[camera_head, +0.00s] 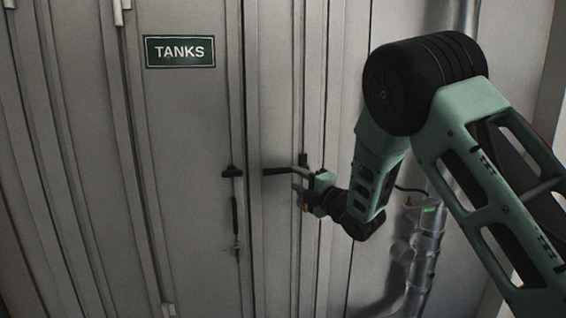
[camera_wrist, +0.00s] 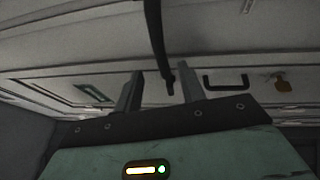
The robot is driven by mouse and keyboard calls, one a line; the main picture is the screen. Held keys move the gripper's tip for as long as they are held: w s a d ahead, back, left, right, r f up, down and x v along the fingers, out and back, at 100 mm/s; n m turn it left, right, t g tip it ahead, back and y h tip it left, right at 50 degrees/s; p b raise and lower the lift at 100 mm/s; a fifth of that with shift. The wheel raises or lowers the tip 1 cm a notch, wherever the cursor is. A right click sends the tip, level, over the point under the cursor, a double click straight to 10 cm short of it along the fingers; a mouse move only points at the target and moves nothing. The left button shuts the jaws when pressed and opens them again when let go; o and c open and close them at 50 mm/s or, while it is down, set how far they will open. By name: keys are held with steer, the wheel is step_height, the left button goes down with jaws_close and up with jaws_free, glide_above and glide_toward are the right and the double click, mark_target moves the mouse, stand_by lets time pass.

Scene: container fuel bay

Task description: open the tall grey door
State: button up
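The tall grey door (camera_head: 185,125) bears a green "TANKS" sign (camera_head: 180,51) and looks closed in the head view. A black lever handle (camera_head: 277,171) runs sideways near the seam at its right. My gripper (camera_head: 299,186) is at the right end of this lever. In the wrist view, my gripper (camera_wrist: 160,90) has its two grey fingers apart, with the dark lever (camera_wrist: 155,40) showing between them. Gaps remain beside the lever, so no firm hold shows. Whether a finger touches it cannot be told.
A black pull handle (camera_wrist: 226,82) and a small brass-coloured fitting (camera_wrist: 282,83) show in the wrist view. Metal pipes (camera_head: 425,245) run down the wall right of my gripper, close to my arm. Vertical ribs line the grey panels.

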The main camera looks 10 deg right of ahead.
mark_target(285, 172)
steer(key=p+x, duration=0.3)
steer(key=x, duration=0.4)
steer(key=shift+w+a, duration=0.15)
steer(key=shift+w, duration=0.2)
jaws_close()
